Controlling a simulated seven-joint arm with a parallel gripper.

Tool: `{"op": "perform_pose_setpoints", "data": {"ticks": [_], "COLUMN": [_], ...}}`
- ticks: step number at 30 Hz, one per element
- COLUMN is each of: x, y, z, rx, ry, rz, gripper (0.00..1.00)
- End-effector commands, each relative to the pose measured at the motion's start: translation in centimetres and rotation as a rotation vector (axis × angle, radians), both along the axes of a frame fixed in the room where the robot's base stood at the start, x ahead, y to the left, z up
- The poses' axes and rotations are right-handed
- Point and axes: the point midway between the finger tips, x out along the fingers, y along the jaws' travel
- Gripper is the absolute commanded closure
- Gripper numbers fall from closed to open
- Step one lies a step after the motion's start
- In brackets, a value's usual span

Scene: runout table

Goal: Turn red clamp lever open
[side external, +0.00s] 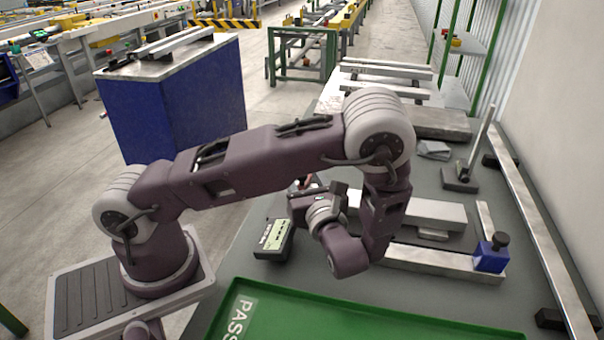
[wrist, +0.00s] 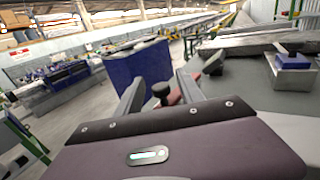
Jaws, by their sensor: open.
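The red clamp lever (wrist: 174,97) shows partly in the wrist view, between my two fingers, beside a black knob (wrist: 161,90). In the side external view only a small bit of red (side external: 314,181) shows behind my wrist, and the rest of the clamp is hidden. My gripper (wrist: 160,88) is open, its two grey fingers standing apart on either side of the knob and lever. I cannot tell whether either finger touches them. In the side external view my gripper (side external: 298,192) is low over the table's left part and mostly hidden by my wrist.
A dark device with a green display (side external: 275,234) stands left of my wrist. A green tray (side external: 390,318) lies in front. A metal bar with a blue block (side external: 490,256) and an upright rod on a base (side external: 460,178) stand right. A blue cabinet (side external: 180,105) stands beyond the table.

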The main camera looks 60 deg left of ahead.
Motion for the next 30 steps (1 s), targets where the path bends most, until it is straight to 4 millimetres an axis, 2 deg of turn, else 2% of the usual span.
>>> {"op": "perform_pose_setpoints", "data": {"ticks": [4, 12, 15, 21, 22, 26, 28, 30], "x": [-0.2, -1.4, -1.7, -1.7, -1.7, -1.7, -1.7, -1.6], "y": [-1.1, -6.2, -6.8, -6.9, -6.9, -6.9, -6.9, -6.9], "z": [0.0, 0.0, 0.0, 0.0, 0.0, 1.2, 3.2, 5.6], "rx": [0.000, -0.001, 0.000, 0.000, 0.000, -0.002, -0.004, -0.005], "ry": [-0.002, -0.002, -0.001, 0.000, 0.000, -0.003, -0.005, -0.013], "rz": [-0.002, -0.003, 0.000, 0.001, 0.001, 0.000, -0.001, 0.001], "gripper": [0.55, 0.55, 0.55, 0.55, 0.57, 0.83, 0.96, 1.00]}}
